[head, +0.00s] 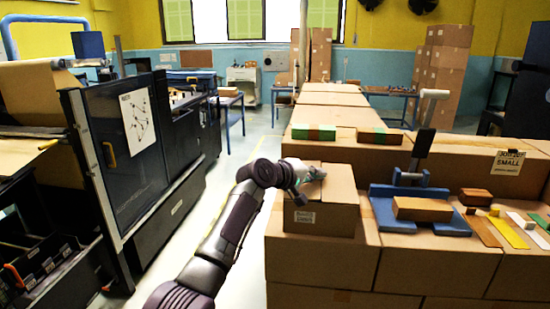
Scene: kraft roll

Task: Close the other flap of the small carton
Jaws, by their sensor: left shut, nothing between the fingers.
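The small carton (322,220) is a brown cardboard box with a white label on its front, standing on larger cartons. My left gripper (316,174) is shut and empty, over the top of the carton near its middle. It hides part of the top. The right-hand top panel (340,185) looks flat. I cannot tell clearly how the flap under and behind the gripper lies, or whether the fingers touch it. My right gripper is out of view.
A blue fixture (421,222) with a brown block (422,209) stands right of the carton. Coloured strips (505,230) and small blocks lie farther right. Green-and-brown pieces (314,132) lie behind. A dark machine (125,150) stands left, across a clear aisle.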

